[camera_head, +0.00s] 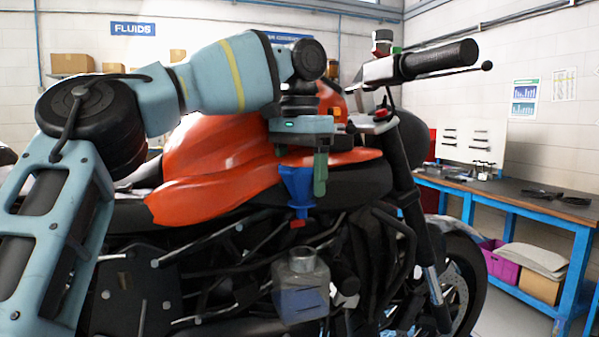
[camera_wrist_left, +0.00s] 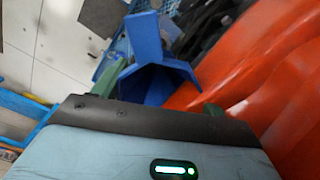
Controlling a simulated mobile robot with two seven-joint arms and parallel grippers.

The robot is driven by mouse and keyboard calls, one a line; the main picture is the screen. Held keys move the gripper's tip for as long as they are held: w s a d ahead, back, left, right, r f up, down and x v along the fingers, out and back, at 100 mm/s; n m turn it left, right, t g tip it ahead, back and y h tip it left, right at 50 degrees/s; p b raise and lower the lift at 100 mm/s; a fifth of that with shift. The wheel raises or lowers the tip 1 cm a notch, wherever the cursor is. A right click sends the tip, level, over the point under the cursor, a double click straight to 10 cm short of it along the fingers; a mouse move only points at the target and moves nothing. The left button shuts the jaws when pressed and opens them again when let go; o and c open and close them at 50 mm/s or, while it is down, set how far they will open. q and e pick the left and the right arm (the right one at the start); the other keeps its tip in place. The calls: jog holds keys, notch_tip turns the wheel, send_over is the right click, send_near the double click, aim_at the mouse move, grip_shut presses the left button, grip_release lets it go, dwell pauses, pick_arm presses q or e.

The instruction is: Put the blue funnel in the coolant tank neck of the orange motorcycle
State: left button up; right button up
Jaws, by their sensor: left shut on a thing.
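The blue funnel (camera_head: 299,186) is held about upright, wide mouth up and spout down, with a small red piece at the spout's lower end. My left gripper (camera_head: 303,172) is shut on it with green fingers. In the left wrist view, the funnel (camera_wrist_left: 158,82) shows between the fingers. The greyish translucent coolant tank (camera_head: 301,301) sits low on the side of the orange motorcycle (camera_head: 215,150). Its open-looking neck (camera_head: 302,261) is below the spout, with a visible gap between them. The orange bodywork (camera_wrist_left: 265,70) fills the right of the wrist view. My right gripper is not in view.
Dark frame tubes and hoses surround the tank. The handlebar (camera_head: 435,62) and front fork stand to the right of my gripper. A blue-legged workbench (camera_head: 520,200) stands at the right, with a magenta crate (camera_head: 497,262) and a cardboard box (camera_head: 541,287) below it.

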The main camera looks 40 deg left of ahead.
aim_at(306, 215)
pick_arm(q)
jog(key=shift+f+b, duration=0.35)
jog(key=shift+f, duration=2.4)
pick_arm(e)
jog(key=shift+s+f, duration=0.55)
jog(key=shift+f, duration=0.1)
pick_arm(q)
jog(key=shift+w, duration=0.15)
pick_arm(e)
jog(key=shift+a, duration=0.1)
pick_arm(q)
jog(key=shift+f, duration=0.25)
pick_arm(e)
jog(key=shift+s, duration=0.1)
pick_arm(q)
jog(key=shift+d+f, duration=0.1)
jog(key=shift+f, duration=0.3)
jog(key=shift+w+d+f, duration=0.15)
jog(key=shift+w+f, duration=0.15)
jog(key=shift+w, duration=0.2)
jog(key=shift+c, duration=0.3)
jog(key=shift+s, duration=0.1)
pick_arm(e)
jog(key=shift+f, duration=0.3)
pick_arm(q)
jog(key=shift+s+f, duration=0.1)
jog(key=shift+f, duration=0.15)
